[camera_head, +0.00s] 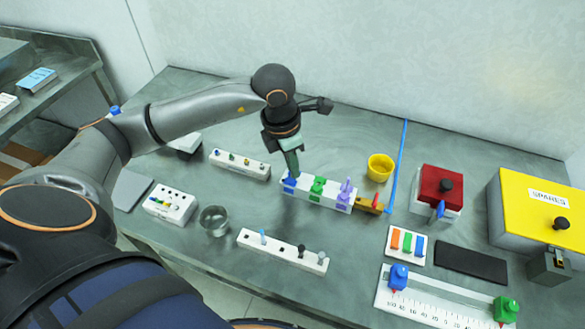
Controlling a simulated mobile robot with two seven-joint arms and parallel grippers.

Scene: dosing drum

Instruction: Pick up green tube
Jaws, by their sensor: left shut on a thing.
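My left gripper (292,174) points down at the left end of a white block (330,200) in the middle of the table. Its narrow greenish-grey fingers are shut on the top of a blue tap-like piece (289,185), most of which they hide from above. Beside it on the block are a green piece (318,187) and a purple piece (345,190), both clear of the gripper. A white rack (240,165) behind on the left holds several small tubes, too small to tell their colours surely. My right gripper is not in view.
A yellow cup (380,167) and a blue strip (398,165) are right of the block. A metal cup (214,220) and a front rack (282,253) are nearer. A red box (439,190), a dark pad (471,262) and a yellow SPARES box (540,210) are on the right.

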